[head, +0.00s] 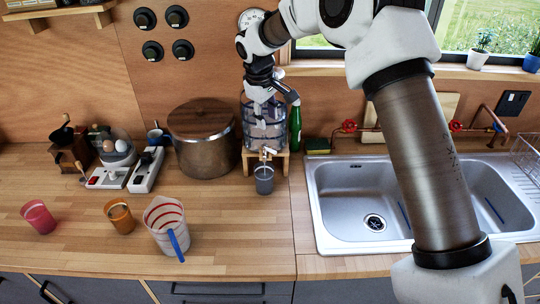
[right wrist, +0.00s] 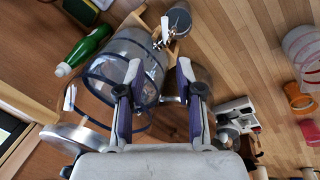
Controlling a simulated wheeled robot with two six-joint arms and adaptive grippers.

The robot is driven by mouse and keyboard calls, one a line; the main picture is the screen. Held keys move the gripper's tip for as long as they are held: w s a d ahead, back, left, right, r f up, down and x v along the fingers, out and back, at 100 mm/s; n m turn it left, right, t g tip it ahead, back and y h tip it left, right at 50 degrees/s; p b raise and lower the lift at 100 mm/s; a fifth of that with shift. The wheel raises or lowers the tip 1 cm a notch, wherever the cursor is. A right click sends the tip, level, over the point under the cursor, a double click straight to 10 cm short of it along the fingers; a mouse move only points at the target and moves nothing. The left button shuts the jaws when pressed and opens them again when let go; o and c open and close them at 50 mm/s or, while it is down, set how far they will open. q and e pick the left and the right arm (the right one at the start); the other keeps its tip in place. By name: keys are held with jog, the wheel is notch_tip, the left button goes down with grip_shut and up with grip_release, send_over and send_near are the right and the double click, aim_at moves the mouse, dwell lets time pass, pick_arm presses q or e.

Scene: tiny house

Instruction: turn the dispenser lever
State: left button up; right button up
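The dispenser is a clear, dark-banded bottle (head: 258,135) on a wooden stand (head: 281,161) at the back of the counter. It also shows in the right wrist view (right wrist: 128,50). Its small pale lever and tap (head: 267,153) are low on the front, and the lever shows in the right wrist view (right wrist: 165,28). A grey cup (head: 264,181) is below the tap. My right gripper (head: 272,97) is at the upper part of the bottle, above the lever. In the right wrist view its fingers (right wrist: 158,68) are spread, with nothing held between them. My left gripper is out of view.
A large brown pot (head: 204,150) stands close left of the dispenser, and a green bottle (head: 295,128) close right. A sink (head: 345,205) is farther right. A striped jug (head: 162,222) and two cups stand front left. The counter before the grey cup is clear.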

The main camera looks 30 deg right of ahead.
aim_at(271, 151)
jog(key=shift+g, duration=0.4)
jog(key=f+p, duration=0.1)
jog(key=f, duration=0.2)
jog(key=d+f+p, duration=0.1)
jog(key=f, duration=0.3)
jog(key=f+p, duration=0.1)
jog(key=f, duration=0.3)
jog(key=shift+d, duration=0.4)
jog(key=shift+w+f, duration=0.15)
jog(key=shift+w, duration=0.2)
jog(key=shift+a, duration=0.1)
jog(key=c, duration=0.5)
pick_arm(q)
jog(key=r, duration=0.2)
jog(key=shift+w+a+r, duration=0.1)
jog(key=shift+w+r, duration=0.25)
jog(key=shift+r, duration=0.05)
pick_arm(e)
jog(key=shift+s, duration=0.1)
grip_shut()
